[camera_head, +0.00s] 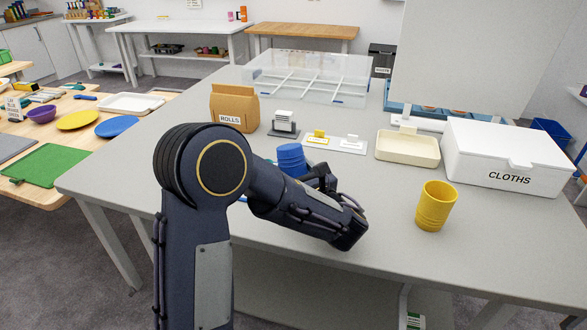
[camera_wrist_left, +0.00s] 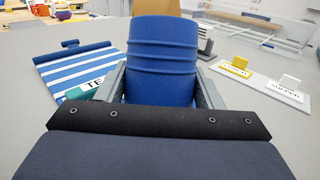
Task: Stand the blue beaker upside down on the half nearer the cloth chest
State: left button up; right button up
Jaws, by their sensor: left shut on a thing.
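The blue beaker (camera_head: 291,157) is between the fingers of my left gripper (camera_head: 308,177), which is shut on it. In the left wrist view the beaker (camera_wrist_left: 163,60) stands about vertical with ridges round it, a finger on each side. Its mouth and lower end are hidden, so I cannot tell which way up it is. A pale board (camera_head: 335,145) lies beyond it, with a yellow sign (camera_head: 319,136) on its left half and a white sign (camera_head: 352,141) on its right half. The right half is nearer the white cloth chest (camera_head: 508,160). My right gripper is out of view.
A yellow beaker (camera_head: 434,206) stands open end up at the front right. A cream tray (camera_head: 408,148) lies between board and chest. A brown rolls bag (camera_head: 234,108), a small grey stand (camera_head: 284,124) and a striped cloth (camera_wrist_left: 75,70) are nearby.

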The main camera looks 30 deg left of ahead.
pick_arm(q)
jog(key=shift+f, duration=0.35)
jog(key=o, duration=1.5)
jog(key=shift+c, duration=0.2)
jog(key=shift+v, duration=3.95)
